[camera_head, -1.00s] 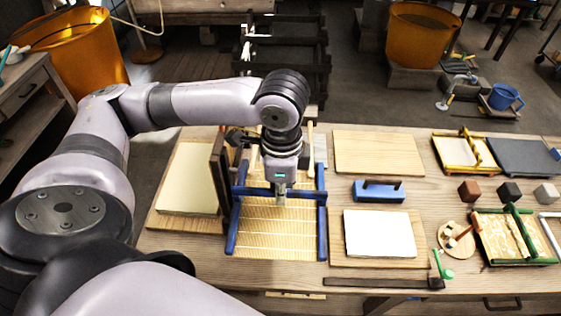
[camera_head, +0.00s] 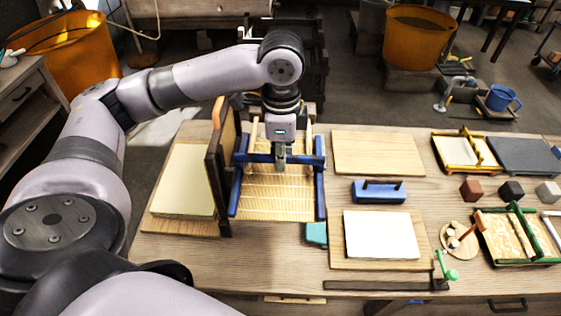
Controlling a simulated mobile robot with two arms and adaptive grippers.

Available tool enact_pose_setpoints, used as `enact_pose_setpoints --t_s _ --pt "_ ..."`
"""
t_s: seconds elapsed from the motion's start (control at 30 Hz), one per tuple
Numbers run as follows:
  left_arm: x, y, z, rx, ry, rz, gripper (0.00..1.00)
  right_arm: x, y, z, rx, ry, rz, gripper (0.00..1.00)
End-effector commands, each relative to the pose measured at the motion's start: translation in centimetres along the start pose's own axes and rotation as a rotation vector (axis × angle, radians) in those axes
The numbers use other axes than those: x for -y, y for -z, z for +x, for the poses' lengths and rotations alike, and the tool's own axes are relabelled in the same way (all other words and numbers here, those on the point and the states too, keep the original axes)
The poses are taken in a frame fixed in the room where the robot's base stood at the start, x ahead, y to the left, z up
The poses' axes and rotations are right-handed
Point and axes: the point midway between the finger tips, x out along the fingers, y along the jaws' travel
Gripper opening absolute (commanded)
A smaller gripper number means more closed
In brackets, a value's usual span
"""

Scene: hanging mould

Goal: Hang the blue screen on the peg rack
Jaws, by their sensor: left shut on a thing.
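The blue screen (camera_head: 276,196), a pale slatted mat with blue side rails and a blue crossbar, is in the middle of the head view. My left gripper (camera_head: 281,162) comes down from above and is shut on its crossbar. The screen appears raised off the table, its far end close to two pale wooden pegs (camera_head: 254,134), which seem to belong to the peg rack. The rest of the rack is mostly hidden behind my arm and the screen. I cannot tell whether screen and pegs touch. My right gripper is not in view.
A dark upright board (camera_head: 214,172) stands close left of the screen, beside a pale stack (camera_head: 186,181). A teal block (camera_head: 316,233) lies near the screen's front right corner. To the right are a blue-based handled block (camera_head: 378,192) and a white sheet (camera_head: 381,234) on a board.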

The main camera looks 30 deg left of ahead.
Motion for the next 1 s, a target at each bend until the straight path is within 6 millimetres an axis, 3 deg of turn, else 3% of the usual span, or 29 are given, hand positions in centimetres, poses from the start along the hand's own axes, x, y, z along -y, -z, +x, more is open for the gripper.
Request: enact_pose_setpoints --t_s 0.5,1.0 --pt "3.6 0.0 -0.1 0.000 -0.001 -0.001 0.00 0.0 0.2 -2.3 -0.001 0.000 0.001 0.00" --pt "4.2 0.0 0.0 0.000 0.001 -0.001 0.00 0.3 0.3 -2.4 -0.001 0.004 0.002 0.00"
